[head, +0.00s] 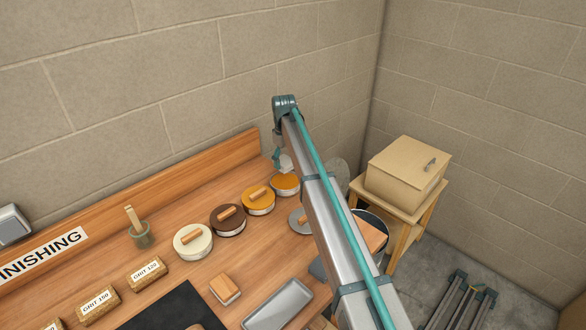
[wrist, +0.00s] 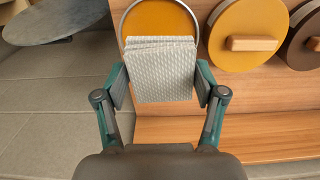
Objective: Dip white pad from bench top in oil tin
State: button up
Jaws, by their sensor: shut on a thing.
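My gripper (wrist: 163,86) is shut on the white pad (wrist: 160,65), a textured, folded-looking pad held between both fingertips. In the wrist view the pad overlaps the near part of the open oil tin (wrist: 160,20), a round tin with amber contents and a thin metal rim. In the head view the small white pad (head: 286,162) shows just above and behind the oil tin (head: 285,182), beside my arm. It looks above the tin, but I cannot tell whether it touches the oil. My arm hides part of the gripper in the head view.
Lidded tins stand in a row: amber (head: 258,200), dark brown (head: 228,219) and cream (head: 193,241). A round grey lid (head: 298,221) lies near my arm. The wooden backboard (head: 150,188) runs behind. A grey tray (head: 278,304) and a wood-backed block (head: 225,287) lie in front.

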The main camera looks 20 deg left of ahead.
jog(key=shift+w+f, duration=0.15)
jog(key=shift+f, duration=0.1)
jog(key=shift+f+b, duration=1.55)
jog(key=shift+f, duration=2.4)
jog(key=shift+r+p, duration=0.6)
jog(key=shift+r, duration=0.9)
jog(key=shift+r+p, duration=0.9)
jog(key=shift+r, duration=1.65)
jog(key=shift+f, duration=0.1)
